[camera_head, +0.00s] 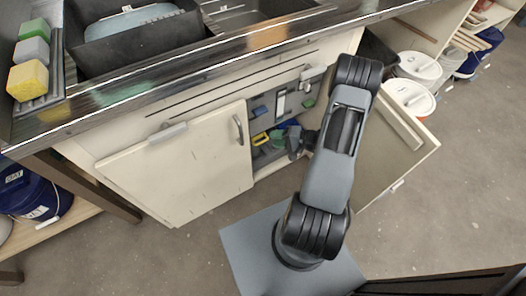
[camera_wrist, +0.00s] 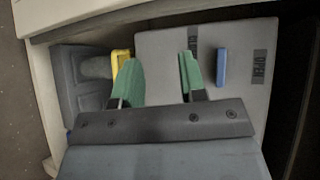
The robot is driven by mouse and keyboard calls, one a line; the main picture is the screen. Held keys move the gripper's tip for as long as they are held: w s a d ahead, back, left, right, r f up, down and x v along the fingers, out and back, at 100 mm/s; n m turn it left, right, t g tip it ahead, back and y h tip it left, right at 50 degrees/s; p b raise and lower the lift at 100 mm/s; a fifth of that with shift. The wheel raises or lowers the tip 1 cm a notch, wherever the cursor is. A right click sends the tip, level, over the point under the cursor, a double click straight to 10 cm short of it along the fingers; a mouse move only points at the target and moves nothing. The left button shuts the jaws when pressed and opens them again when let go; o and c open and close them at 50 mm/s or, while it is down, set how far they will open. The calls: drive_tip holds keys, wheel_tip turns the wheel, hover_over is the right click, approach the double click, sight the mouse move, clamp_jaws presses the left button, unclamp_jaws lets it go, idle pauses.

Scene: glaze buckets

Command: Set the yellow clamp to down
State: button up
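The yellow clamp (camera_head: 260,139) shows low inside the open cabinet, beside a blue part, in the head view. In the wrist view the yellow clamp (camera_wrist: 121,58) is a narrow piece at the left edge of a grey panel, partly hidden behind my left finger. My gripper (camera_wrist: 159,78) is open, its two green-padded fingers apart with only grey panel seen between them. In the head view my gripper (camera_head: 297,141) reaches into the cabinet, to the right of the yellow clamp. I cannot tell whether a finger touches the clamp.
A blue handle (camera_wrist: 221,67) stands on the grey panel (camera_wrist: 262,35) near an "OPEN" label. The closed cabinet door (camera_head: 185,165) is left of the opening; an open door (camera_head: 385,150) is on the right. The counter edge (camera_head: 200,62) runs above. Buckets (camera_head: 412,97) stand at right.

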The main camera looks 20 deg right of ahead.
drive_tip(key=s+d+f+m+t+h+b, duration=0.1)
drive_tip(key=d+f+m+t+h+b, duration=0.3)
drive_tip(key=f, duration=0.8)
drive_tip(key=b+x, duration=0.1)
drive_tip(key=x, duration=1.1)
drive_tip(key=shift+w+b, duration=0.3)
drive_tip(key=shift+w, duration=0.05)
drive_tip(key=shift+f, duration=0.1)
drive_tip(key=shift+c, duration=0.4)
clamp_jaws()
